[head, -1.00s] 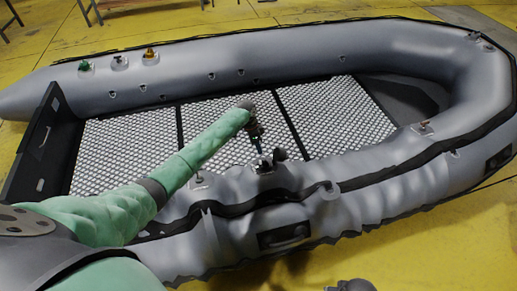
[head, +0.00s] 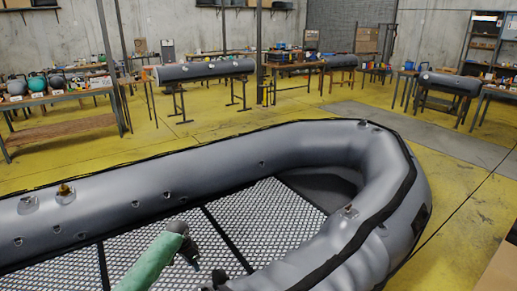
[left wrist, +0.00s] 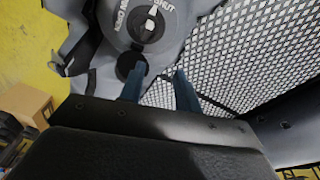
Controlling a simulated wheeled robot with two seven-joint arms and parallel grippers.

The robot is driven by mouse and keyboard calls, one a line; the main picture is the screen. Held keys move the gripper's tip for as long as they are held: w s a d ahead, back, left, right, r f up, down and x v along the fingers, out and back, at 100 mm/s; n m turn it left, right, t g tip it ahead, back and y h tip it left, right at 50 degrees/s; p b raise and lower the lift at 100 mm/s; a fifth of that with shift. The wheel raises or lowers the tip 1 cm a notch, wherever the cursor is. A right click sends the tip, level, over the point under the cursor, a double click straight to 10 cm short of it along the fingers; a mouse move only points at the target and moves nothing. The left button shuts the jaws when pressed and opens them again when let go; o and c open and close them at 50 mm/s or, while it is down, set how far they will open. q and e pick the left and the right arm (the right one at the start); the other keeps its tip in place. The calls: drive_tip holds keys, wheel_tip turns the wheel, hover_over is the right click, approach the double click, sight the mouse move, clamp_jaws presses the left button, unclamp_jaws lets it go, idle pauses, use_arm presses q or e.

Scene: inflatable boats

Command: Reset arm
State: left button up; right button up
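My left arm, in a pale green sleeve, reaches in from the bottom of the head view. Its gripper (head: 194,262) points down over the near side of the grey inflatable boat (head: 110,196). In the left wrist view the two blue-grey fingers of the left gripper (left wrist: 160,88) stand apart with nothing between them. A round grey valve (left wrist: 125,20) with lettering and a small dial lies just beyond the fingertips. I cannot tell whether they touch it. My right gripper is not in view.
The boat has a metal tread floor (head: 265,220). A cardboard box (left wrist: 25,103) shows in the left wrist view.

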use_arm(q)
drive_tip(key=w+d+r+n+t, duration=0.1)
drive_tip(key=d+r+t, duration=0.1)
drive_tip(key=r, duration=0.3)
drive_tip(key=w+d+r+t, duration=0.1)
drive_tip(key=d+r, duration=0.1)
drive_tip(key=r, duration=0.4)
drive_tip(key=s+d+r+n+t+y, duration=0.1)
drive_tip(key=s+d+r+n+t, duration=0.2)
drive_tip(key=s, duration=0.6)
drive_tip(key=s+d+f+g, duration=0.1)
drive_tip(key=s+f, duration=0.5)
drive_tip(key=s, duration=0.9)
drive_tip(key=s+d+f+n+g, duration=0.1)
drive_tip(key=s+f, duration=0.5)
drive_tip(key=s, duration=0.8)
drive_tip(key=s+d+f+n+g, duration=0.1)
drive_tip(key=s+f, duration=0.5)
drive_tip(key=s, duration=0.9)
drive_tip(key=shift+s+d+f+g, duration=0.25)
drive_tip(key=shift+d+g, duration=0.35)
drive_tip(key=shift+g, duration=0.6)
drive_tip(key=shift+r, duration=0.1)
